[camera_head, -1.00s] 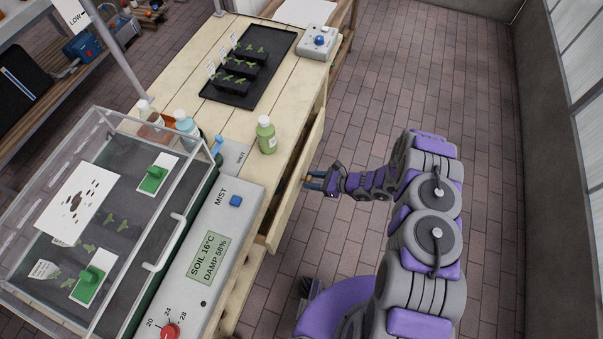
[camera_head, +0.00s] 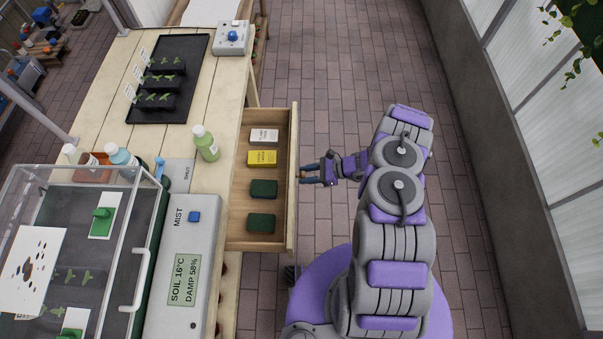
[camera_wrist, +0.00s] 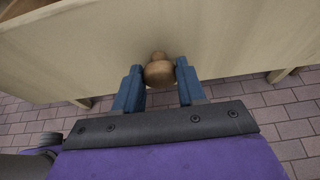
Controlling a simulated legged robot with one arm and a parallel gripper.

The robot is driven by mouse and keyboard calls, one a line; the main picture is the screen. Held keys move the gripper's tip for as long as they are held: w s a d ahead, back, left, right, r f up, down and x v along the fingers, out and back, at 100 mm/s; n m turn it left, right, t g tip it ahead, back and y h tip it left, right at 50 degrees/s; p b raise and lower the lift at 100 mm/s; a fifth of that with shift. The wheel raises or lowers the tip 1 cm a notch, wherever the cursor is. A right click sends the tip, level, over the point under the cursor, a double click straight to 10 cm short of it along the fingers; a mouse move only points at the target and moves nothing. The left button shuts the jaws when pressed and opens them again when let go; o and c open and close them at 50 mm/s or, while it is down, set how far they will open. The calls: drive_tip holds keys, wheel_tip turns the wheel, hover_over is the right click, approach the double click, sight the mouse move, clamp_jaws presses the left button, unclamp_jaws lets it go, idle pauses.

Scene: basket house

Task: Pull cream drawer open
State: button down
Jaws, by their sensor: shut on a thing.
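The cream drawer (camera_head: 291,215) stands pulled out from the right side of the wooden bench. Inside it lie a white packet (camera_head: 264,136), a yellow packet (camera_head: 262,157) and two dark green blocks (camera_head: 263,189). My gripper (camera_head: 303,174) is at the outer face of the drawer front. In the wrist view, my gripper (camera_wrist: 160,75) has its blue fingers on either side of a round wooden knob (camera_wrist: 159,72) on the drawer front (camera_wrist: 100,45), and it is shut on that knob.
On the bench (camera_head: 190,130) stand a green bottle (camera_head: 206,143), a black seedling tray (camera_head: 190,75) and a clear-lidded propagator (camera_head: 142,280) with a grey control panel. Open brick floor (camera_head: 340,60) lies right of the bench, up to a low wall (camera_head: 480,120).

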drive_tip(key=shift+w+r, duration=0.1)
drive_tip(key=c, duration=0.7)
unclamp_jaws()
drive_tip(key=p+v, duration=0.2)
drive_tip(key=v, duration=1.5)
drive_tip(key=shift+d+p, duration=0.3)
